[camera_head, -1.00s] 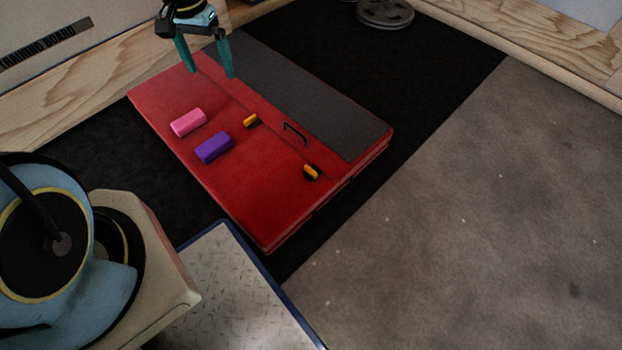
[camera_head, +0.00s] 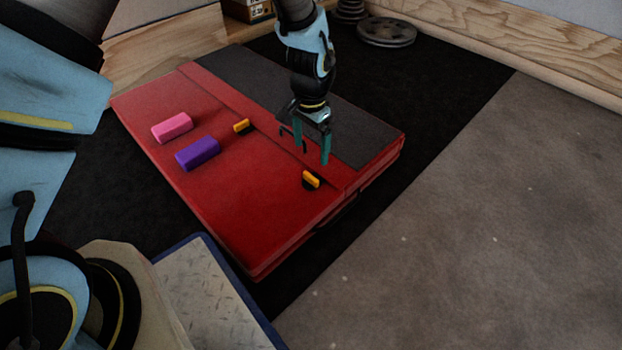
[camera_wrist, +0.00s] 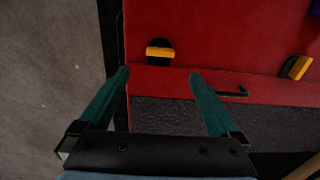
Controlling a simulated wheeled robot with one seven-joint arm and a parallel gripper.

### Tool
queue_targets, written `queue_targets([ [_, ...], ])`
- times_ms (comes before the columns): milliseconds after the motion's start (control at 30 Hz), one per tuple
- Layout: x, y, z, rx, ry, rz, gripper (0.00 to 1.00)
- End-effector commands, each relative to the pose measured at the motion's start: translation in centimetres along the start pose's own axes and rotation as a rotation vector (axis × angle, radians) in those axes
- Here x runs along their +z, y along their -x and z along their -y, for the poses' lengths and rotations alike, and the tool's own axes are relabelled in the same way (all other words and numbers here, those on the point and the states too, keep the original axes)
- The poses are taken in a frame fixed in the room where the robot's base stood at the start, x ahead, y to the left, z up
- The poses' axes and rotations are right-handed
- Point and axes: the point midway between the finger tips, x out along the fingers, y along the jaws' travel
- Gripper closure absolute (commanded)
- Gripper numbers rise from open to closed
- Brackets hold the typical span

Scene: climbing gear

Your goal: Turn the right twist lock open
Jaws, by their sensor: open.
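The right twist lock (camera_head: 311,179) has a yellow-orange knob on a black round base, near the right edge of the red case (camera_head: 240,208). In the wrist view the right twist lock (camera_wrist: 159,52) lies ahead of my fingers, roughly between their lines, its bar running left to right. The left twist lock (camera_head: 241,126) sits further left; it shows at the right of the wrist view (camera_wrist: 297,67). My gripper (camera_head: 312,158) has teal fingers, open and empty, above the case just behind the right lock. The fingers appear apart from the lock.
A black handle (camera_head: 284,140) stands on the case between the locks. A pink block (camera_head: 172,128) and a purple block (camera_head: 198,154) lie on the red surface. A dark grey panel (camera_head: 370,130) covers the back. Weight plates (camera_head: 387,32) lie behind on the black mat.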

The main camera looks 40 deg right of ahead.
Motion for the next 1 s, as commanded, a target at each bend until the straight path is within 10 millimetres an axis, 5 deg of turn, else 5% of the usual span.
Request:
queue_targets([
  [500,0.1,-8.8,0.1,0.000,0.002,0.001,0.03],
  [1000,0.1,-10.3,0.1,0.000,0.002,0.001,0.03],
])
